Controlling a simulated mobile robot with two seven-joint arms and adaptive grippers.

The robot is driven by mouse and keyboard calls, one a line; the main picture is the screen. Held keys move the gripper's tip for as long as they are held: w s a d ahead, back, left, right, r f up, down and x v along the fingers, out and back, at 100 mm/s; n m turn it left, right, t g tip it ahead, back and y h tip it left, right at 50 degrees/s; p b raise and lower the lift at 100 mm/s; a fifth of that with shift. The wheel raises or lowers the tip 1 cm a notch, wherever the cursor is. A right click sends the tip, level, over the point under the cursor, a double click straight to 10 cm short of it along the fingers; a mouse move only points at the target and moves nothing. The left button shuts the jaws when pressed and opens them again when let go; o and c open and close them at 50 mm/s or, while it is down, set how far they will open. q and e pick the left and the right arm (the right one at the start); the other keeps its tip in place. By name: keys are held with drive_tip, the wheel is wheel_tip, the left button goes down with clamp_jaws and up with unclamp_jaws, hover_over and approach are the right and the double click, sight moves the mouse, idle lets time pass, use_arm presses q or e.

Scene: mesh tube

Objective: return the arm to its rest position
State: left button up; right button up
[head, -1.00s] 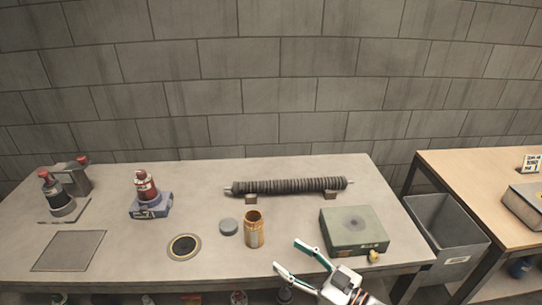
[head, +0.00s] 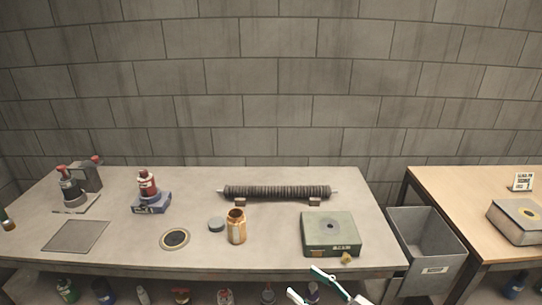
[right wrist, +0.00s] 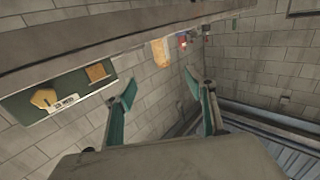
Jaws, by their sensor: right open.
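My right gripper (head: 304,282) is at the bottom edge of the head view, in front of the table's front edge. Its two green-and-white fingers are spread apart with nothing between them; the rest of it is cut off by the frame. In the right wrist view the same gripper (right wrist: 160,82) shows both fingers apart and empty, with the block wall and floor beyond. The grey-green box (head: 331,229) with a small yellowish piece (head: 346,258) at its front lies just beyond the fingers. My left gripper is not clearly in view.
The grey table (head: 120,255) holds a ribbed mesh tube (head: 277,192) on two supports, a copper-coloured cup (head: 237,226), a grey disc (head: 216,224) and a dark ring (head: 175,239). A grey bin (head: 428,240) stands between it and the wooden table (head: 440,185). Bottles stand below.

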use_arm(q)
drive_tip(key=shift+d, duration=0.15)
use_arm(e)
drive_tip(key=s+d+f+m+g+h, duration=0.1)
drive_tip(key=s+d+f+m+h, duration=0.1)
drive_tip(key=s+d+f+h, duration=0.3)
drive_tip(key=s+d+f+m+g+h, duration=0.1)
drive_tip(key=s+d+f+h, duration=0.4)
drive_tip(key=s+f, duration=0.6)
drive_tip(key=shift+d+f+m, duration=0.5)
drive_tip(key=shift+d+m, duration=0.05)
drive_tip(key=shift+m, duration=0.25)
